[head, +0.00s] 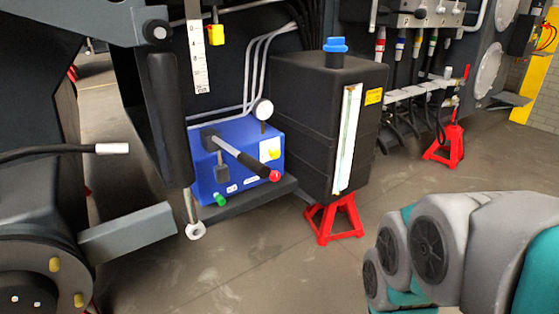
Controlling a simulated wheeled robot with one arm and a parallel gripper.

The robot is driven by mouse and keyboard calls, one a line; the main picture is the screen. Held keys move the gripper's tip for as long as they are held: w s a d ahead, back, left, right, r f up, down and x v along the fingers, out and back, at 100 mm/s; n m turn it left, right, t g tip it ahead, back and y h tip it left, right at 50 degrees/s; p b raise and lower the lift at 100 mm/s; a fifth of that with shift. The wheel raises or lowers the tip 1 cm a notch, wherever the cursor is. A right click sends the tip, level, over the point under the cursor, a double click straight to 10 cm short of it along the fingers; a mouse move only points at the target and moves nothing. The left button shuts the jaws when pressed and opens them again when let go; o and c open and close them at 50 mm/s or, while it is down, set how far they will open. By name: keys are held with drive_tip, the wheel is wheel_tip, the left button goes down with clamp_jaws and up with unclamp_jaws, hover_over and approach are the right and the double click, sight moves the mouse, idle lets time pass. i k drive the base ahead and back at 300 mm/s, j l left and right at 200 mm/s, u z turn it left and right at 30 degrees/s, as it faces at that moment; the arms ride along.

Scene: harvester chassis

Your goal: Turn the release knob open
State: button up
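A blue pump unit (242,183) sits on a dark ledge left of centre. A small green knob (221,199) sticks out low on its front, likely the release knob; how far it is turned cannot be told. A dark hand lever (238,153) with a red ball end (275,175) slants across the unit's front, above and to the right of the green knob. My arm's grey and teal links fill the lower right corner, well apart from the pump unit. My gripper is out of the picture.
A black tank (312,120) with a blue cap (336,45) stands right of the pump unit, near a red stand (333,219). A dark cylinder (168,120) hangs to the left. A grey bar (127,232) juts out at lower left. The floor in front (270,265) is clear.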

sight(275, 176)
drive_tip(key=l+u, duration=0.25)
drive_tip(key=u, duration=0.2)
drive_tip(key=l+u, duration=0.25)
drive_tip(key=u, duration=0.9)
